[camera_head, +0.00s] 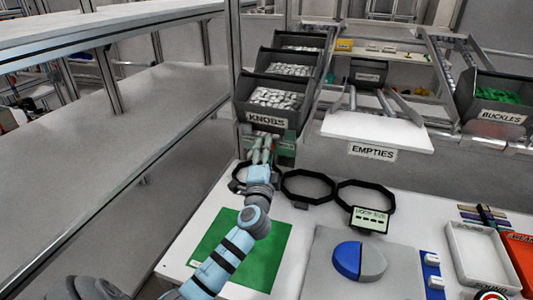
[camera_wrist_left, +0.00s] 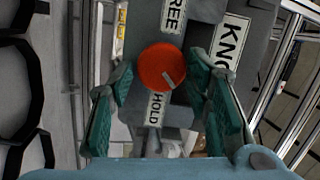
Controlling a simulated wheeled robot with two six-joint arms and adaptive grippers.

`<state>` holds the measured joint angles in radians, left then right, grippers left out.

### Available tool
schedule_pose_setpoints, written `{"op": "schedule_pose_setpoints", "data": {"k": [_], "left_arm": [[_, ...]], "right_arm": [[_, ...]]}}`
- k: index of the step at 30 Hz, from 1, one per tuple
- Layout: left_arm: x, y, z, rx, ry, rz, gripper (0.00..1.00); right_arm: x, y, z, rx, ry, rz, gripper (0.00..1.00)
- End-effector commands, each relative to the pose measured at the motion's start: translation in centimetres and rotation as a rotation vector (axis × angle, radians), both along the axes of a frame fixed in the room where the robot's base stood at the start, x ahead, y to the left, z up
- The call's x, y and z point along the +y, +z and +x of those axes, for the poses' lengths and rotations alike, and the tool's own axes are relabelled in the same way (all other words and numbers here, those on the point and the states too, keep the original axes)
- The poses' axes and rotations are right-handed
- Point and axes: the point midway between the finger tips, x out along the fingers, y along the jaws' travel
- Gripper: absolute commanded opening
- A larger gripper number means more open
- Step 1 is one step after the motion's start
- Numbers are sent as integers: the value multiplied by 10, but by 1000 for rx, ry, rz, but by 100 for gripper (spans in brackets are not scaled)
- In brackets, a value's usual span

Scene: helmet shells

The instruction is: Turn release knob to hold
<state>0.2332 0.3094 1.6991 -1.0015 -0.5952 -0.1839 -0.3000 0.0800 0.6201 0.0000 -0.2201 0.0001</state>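The round red release knob (camera_wrist_left: 162,67) shows in the left wrist view, with a slanted grey mark on the lower right of its face. A FREE label (camera_wrist_left: 174,14) is above it and a HOLD label (camera_wrist_left: 156,108) is below it. The mark does not line up squarely with either label. My left gripper (camera_wrist_left: 163,73) is open, with one green finger on each side of the knob; I cannot tell whether either touches it. In the head view my left gripper (camera_head: 265,145) reaches to below the KNOBS bin, mostly hiding the knob. My right gripper is not in view.
The KNOBS bin (camera_head: 267,118) is just above the left gripper. Black rings (camera_head: 308,203) lie on the white table beside it. A green mat (camera_head: 263,262) is under the left arm. A blue and grey disc (camera_head: 372,262) and a white tray (camera_head: 452,240) are at right.

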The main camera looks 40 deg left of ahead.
Motion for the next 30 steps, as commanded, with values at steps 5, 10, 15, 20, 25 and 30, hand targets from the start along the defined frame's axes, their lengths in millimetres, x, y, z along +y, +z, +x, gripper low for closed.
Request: {"op": "schedule_pose_setpoints", "data": {"k": [5,10,15,20,25,30], "left_arm": [[0,0,0,-1,0,0,58],[0,0,-1,-1,0,0,58],[-12,-4,-20,0,-2,-1,58],[-35,-12,-58,1,-2,-4,58],[-55,-18,-90,2,-1,-3,58],[-62,-19,-101,-1,0,0,58]], "right_arm": [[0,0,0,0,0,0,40],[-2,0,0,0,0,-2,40],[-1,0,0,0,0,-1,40],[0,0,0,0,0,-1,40],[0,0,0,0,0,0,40],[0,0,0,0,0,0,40]]}}
